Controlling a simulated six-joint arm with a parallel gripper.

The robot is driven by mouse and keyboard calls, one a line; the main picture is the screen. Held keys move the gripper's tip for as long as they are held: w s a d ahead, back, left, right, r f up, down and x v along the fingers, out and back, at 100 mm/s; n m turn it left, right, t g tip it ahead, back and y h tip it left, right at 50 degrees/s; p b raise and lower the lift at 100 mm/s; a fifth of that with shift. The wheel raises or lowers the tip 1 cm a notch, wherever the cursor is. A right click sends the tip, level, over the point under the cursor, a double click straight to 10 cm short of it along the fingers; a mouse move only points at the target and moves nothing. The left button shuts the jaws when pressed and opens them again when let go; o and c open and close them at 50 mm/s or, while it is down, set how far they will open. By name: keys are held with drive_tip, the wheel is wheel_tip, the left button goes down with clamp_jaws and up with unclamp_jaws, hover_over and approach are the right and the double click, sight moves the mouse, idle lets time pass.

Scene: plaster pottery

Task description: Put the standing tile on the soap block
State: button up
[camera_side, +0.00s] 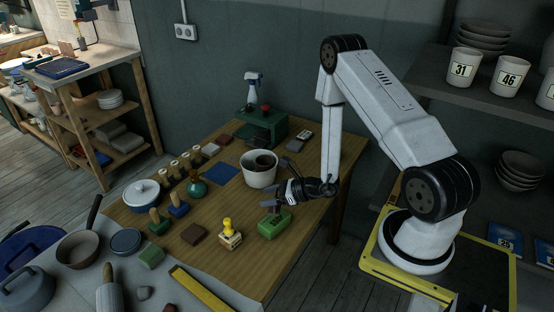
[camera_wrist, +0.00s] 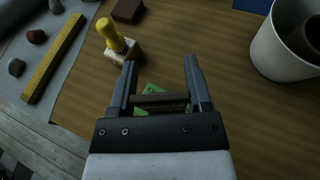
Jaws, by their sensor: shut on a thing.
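My gripper (camera_side: 270,201) is low over the front right part of the wooden table. In the wrist view my gripper (camera_wrist: 160,66) has its two fingers shut on a thin dark brown tile (camera_wrist: 160,98), which spans the space between them and shows mostly edge-on. The green soap block (camera_side: 275,225) lies on the table directly below the gripper. Its green top (camera_wrist: 152,87) shows just past the tile in the wrist view. The fingers partly hide the tile in the side view, and I cannot tell whether it touches the block.
A yellow-handled stamp (camera_side: 230,237) stands left of the soap block, with a brown block (camera_side: 194,234) beyond it. A white pot (camera_side: 260,175) stands close behind my gripper. A yellow ruler (camera_side: 201,291) lies at the front. Several stamps and bottles crowd the table's left side.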

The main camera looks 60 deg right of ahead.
drive_tip(key=shift+f, duration=1.8)
drive_tip(key=shift+f, duration=0.15)
drive_tip(key=o, duration=1.3)
drive_tip(key=shift+c, duration=0.2)
drive_tip(key=shift+s+d+r, duration=0.1)
drive_tip(key=shift+r, duration=0.15)
drive_tip(key=v, duration=1.1)
drive_tip(key=shift+s+d, duration=0.15)
drive_tip(key=shift+s, duration=0.2)
drive_tip(key=shift+r, duration=0.1)
